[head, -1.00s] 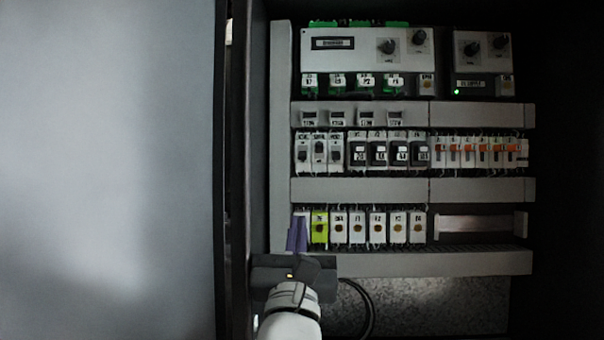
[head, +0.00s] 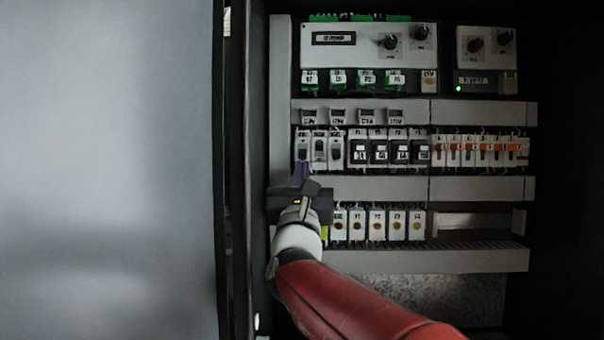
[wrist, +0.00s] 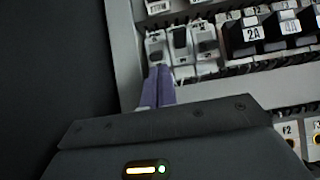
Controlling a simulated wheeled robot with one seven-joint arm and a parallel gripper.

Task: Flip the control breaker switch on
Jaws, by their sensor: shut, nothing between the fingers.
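Three white breakers stand side by side at the left end of the middle row: the leftmost (head: 302,147), the middle one (head: 319,149) and the right one (head: 335,149). The wrist view also shows the leftmost breaker (wrist: 155,46), the middle one (wrist: 181,44) and the right one (wrist: 206,42). Their labels are too small to read, so I cannot tell which is the control breaker. My gripper (head: 301,170) is shut and empty. In the wrist view its purple fingertips (wrist: 159,72) are at the lower end of the leftmost breaker, partly covering it; contact cannot be told.
Black labelled modules (head: 380,151) and orange-switched breakers (head: 483,151) fill the row to the right. Terminal blocks (head: 377,224) sit below, partly hidden by my arm. The cabinet's dark side wall (head: 257,130) and grey door (head: 110,170) are close on the left.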

